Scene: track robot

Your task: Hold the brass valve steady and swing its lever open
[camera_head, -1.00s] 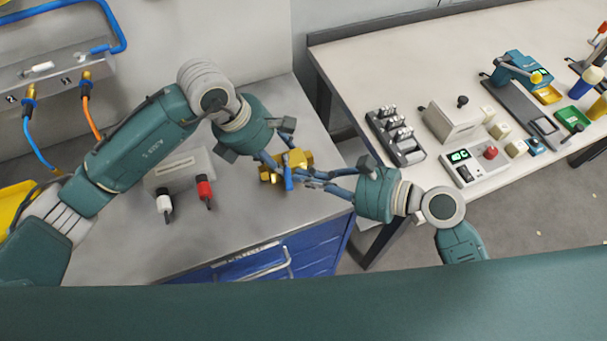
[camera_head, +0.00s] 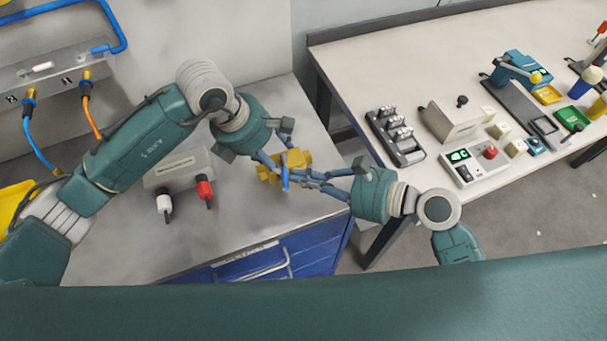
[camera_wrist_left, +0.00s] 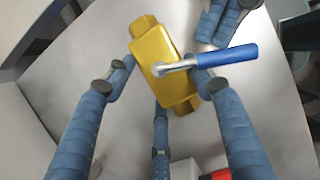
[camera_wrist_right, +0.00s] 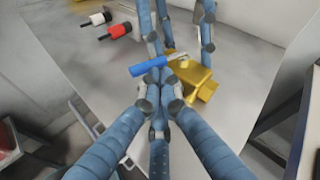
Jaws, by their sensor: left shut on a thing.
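The brass valve (camera_head: 297,158) sits over the grey bench top near its right edge. In the left wrist view its body (camera_wrist_left: 160,50) is between my left fingers, and its lever with a blue handle (camera_wrist_left: 228,56) points right, crosswise to the body. My left gripper (camera_head: 276,163) is shut on the valve body. My right gripper (camera_head: 300,178) has its fingertips drawn together, close beside the blue handle, which also shows in the right wrist view (camera_wrist_right: 148,66). Whether the fingertips touch the handle is hard to tell.
A grey box (camera_head: 180,168) with a white plug (camera_head: 164,204) and a red plug (camera_head: 205,190) stands left of the valve. Blue drawers (camera_head: 300,255) are below. A second table (camera_head: 370,75) with several devices stands right, across a gap.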

